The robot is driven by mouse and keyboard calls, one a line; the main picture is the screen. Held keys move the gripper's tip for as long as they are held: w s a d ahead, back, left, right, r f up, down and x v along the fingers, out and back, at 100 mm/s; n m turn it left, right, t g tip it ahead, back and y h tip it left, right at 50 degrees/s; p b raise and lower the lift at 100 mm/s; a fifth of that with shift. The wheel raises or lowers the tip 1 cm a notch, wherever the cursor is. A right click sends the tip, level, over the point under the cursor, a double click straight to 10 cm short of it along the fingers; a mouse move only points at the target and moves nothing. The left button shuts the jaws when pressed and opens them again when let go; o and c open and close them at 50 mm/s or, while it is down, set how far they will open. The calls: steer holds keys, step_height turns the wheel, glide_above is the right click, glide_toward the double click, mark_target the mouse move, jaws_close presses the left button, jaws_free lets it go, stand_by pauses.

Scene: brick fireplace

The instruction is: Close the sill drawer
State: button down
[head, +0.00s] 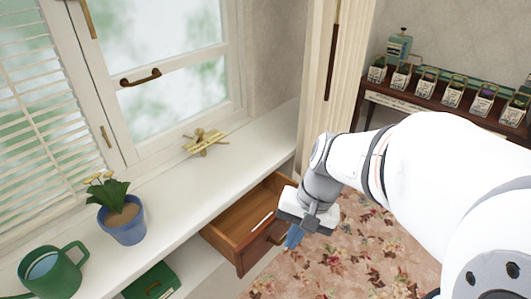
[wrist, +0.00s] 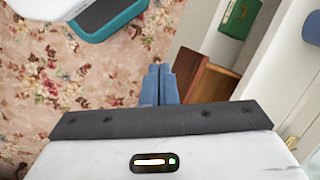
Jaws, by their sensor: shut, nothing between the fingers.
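The sill drawer (head: 241,253) is brown wood and stands pulled out from under the white window sill (head: 180,200) in the head view. Its inside shows, with a small pale item in it. A dark handle is on its front, partly hidden by my gripper. My gripper (head: 293,238) is at the drawer's right front, its blue fingers shut and empty, pointing down. In the wrist view, the shut fingers (wrist: 158,70) are beside the drawer's wooden front (wrist: 190,76). I cannot tell whether they touch it.
On the sill stand a blue pot with a plant (head: 122,222), a green watering can (head: 52,272) and a brass object (head: 205,141). A green box (head: 150,283) sits below the sill. A table with seed packets (head: 430,88) stands at the back right.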

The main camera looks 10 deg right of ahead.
steer(key=w+d+f+m+t+y+b, duration=0.2)
steer(key=w+f+m+y+b, duration=0.15)
steer(key=f+m+b, duration=0.35)
steer(key=w+d+f+m+t+y+b, duration=0.25)
steer(key=f+m+y+b, duration=0.2)
steer(key=f, duration=0.45)
steer(key=w+d+f+m+t+b, duration=0.35)
steer(key=d+m+t, duration=0.2)
steer(key=d, duration=0.25)
steer(key=w+d+f+m+t+b, duration=0.2)
steer(key=d+f+m+t+b, duration=0.25)
steer(key=d+m, duration=0.2)
steer(key=b+x, duration=0.2)
steer(key=x, duration=1.1)
steer(key=shift+w+d+r+h+b, duration=0.25)
steer(key=shift+d+h+b, duration=0.05)
steer(key=shift+h+b, duration=0.1)
